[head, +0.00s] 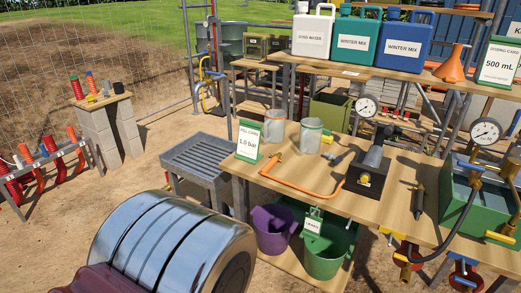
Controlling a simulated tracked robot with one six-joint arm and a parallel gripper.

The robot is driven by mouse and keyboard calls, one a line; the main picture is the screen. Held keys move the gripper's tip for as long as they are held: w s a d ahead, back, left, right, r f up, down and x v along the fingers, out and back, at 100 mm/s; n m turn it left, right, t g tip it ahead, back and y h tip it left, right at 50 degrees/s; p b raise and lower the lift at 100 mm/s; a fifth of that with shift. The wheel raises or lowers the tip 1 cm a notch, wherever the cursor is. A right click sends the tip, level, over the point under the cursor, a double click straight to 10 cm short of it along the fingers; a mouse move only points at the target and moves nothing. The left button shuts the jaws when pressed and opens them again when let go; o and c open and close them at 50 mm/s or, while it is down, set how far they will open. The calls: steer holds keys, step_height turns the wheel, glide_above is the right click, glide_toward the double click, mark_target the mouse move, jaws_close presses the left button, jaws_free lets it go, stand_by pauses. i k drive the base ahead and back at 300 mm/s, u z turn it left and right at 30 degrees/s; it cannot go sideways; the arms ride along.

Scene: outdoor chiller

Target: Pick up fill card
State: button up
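The fill card (248,141) is a white card in a green frame reading "FILL CARD" and "1.0 bar". It stands upright at the near left corner of the wooden workbench (400,208). Its front faces me and nothing covers it. A large shiny metal cylinder, which looks like part of my arm, fills the lower left, in front of and below the card and apart from it in the picture. My gripper's fingers do not show.
Near the card are two clear jugs (275,127), an orange hose (300,184) and a dark pump (372,165). A purple bucket (272,232) and green bucket (325,250) sit below. A grey slatted stand (200,158) is left. A dosing card (498,66) stands upper right.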

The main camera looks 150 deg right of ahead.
mark_target(249, 141)
steer(key=z, duration=5.3)
